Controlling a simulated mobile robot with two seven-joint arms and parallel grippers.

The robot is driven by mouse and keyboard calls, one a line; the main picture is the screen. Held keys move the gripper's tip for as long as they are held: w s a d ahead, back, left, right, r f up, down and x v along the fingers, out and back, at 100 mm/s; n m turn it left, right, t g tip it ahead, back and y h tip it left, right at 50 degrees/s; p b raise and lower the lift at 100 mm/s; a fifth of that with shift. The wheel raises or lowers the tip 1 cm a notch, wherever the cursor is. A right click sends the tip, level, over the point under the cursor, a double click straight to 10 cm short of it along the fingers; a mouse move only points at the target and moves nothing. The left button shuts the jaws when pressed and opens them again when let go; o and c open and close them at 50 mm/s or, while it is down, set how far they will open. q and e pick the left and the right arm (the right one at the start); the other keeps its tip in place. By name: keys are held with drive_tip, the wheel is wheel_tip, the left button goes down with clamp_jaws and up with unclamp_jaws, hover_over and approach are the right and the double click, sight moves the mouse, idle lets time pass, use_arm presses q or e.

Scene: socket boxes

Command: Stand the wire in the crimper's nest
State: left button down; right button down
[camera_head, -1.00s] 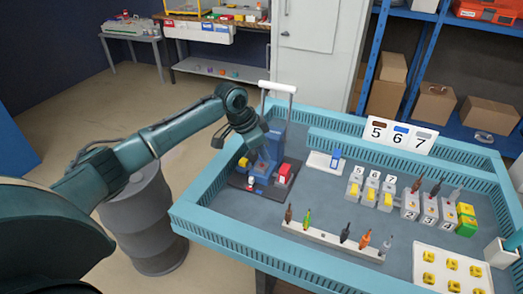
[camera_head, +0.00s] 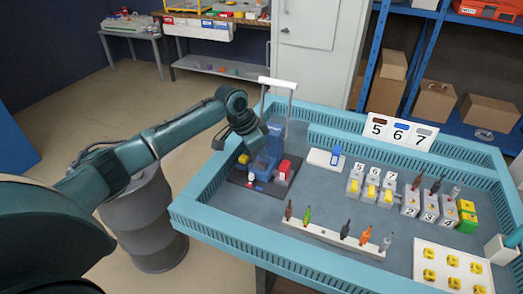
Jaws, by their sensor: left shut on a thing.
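The crimper (camera_head: 268,157) is a blue press with a tall lever and a white grip bar (camera_head: 277,83). My left gripper (camera_head: 243,139) is at the crimper's upper left side, shut on what looks like a wire, mostly hidden by the hand. I cannot tell whether the wire touches the nest. My right gripper is not in view.
A white rack (camera_head: 325,238) holds several coloured wires at the front. A blue piece (camera_head: 336,155) is on a white block (camera_head: 322,160). Numbered grey boxes (camera_head: 410,203) stand to the right, before a 5-6-7 sign (camera_head: 401,131). A white tray (camera_head: 424,282) holds yellow parts. A raised teal rim (camera_head: 205,190) edges the table.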

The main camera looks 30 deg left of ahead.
use_arm(q)
drive_tip(key=shift+f, duration=0.1)
drive_tip(key=c, duration=1.3)
unclamp_jaws()
drive_tip(key=shift+o, duration=0.5)
drive_tip(key=shift+o, duration=1.4)
wheel_tip(320, 180, up, 5)
drive_tip(key=p, duration=0.5)
drive_tip(key=shift+p, duration=0.4)
drive_tip(key=shift+r, duration=1.25)
